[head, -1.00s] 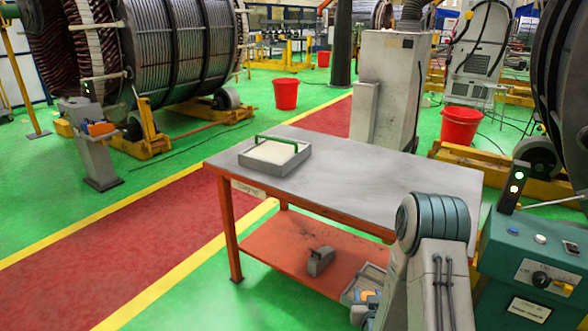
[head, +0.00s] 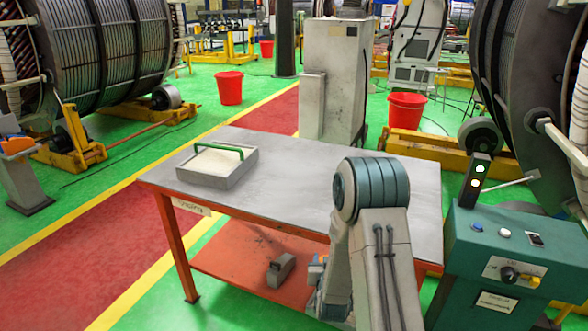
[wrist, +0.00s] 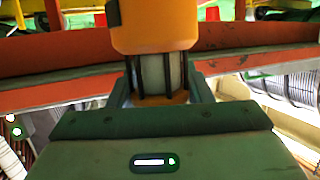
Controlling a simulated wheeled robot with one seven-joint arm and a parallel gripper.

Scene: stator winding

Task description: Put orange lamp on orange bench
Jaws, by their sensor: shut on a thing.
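The orange lamp (wrist: 155,28) is at the top of the wrist view, an orange cap over a clear, dark-ribbed body. My gripper (wrist: 158,85) is shut around its lower part. The orange bench (head: 237,240) stands in front of me in the head view, with a grey top, orange legs and a lower shelf. Its orange edges (wrist: 60,62) seem to cross the wrist view behind the lamp. In the head view my arm covers the bench's front right part, and the lamp is hidden.
A grey tray with a green handle (head: 217,166) sits on the bench top at left. A small grey block (head: 281,270) lies on the lower shelf. A green control cabinet (head: 510,260) stands close at right. The middle of the bench top (head: 290,185) is clear.

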